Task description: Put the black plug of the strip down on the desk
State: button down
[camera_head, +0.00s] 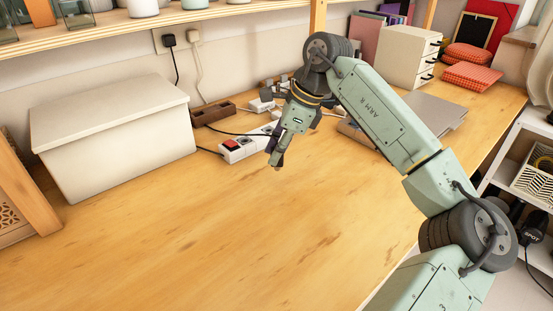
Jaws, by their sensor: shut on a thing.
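My gripper (277,162) points down over the desk, just right of the red-switched end of the white power strip (238,153). Its fingers are shut on a small dark thing at their tips, which I take for the black plug; the fingers hide most of it. I cannot tell whether it touches the desk (240,235). The strip lies on the desk and runs back behind my gripper, which hides part of it. Dark cords lie at its left side.
A black plug (168,41) and a white plug (193,36) sit in the wall sockets. A white lidded box (115,150) stands at left. A small brown wooden holder (213,113) is behind the strip. A grey laptop-like slab (432,110) lies at right. The front desk is clear.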

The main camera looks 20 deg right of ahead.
notch_tip(320, 180, down, 3)
jog(key=shift+r+p, duration=0.15)
jog(key=shift+p, duration=0.2)
jog(key=shift+w+f, duration=0.1)
jog(key=shift+f, duration=0.3)
jog(key=shift+f, duration=0.2)
jog(key=c, duration=1.4)
grip_release()
jog(key=b+v, duration=0.1)
jog(key=v, duration=1.1)
jog(key=shift+a+r, duration=0.1)
jog(key=shift+r, duration=0.15)
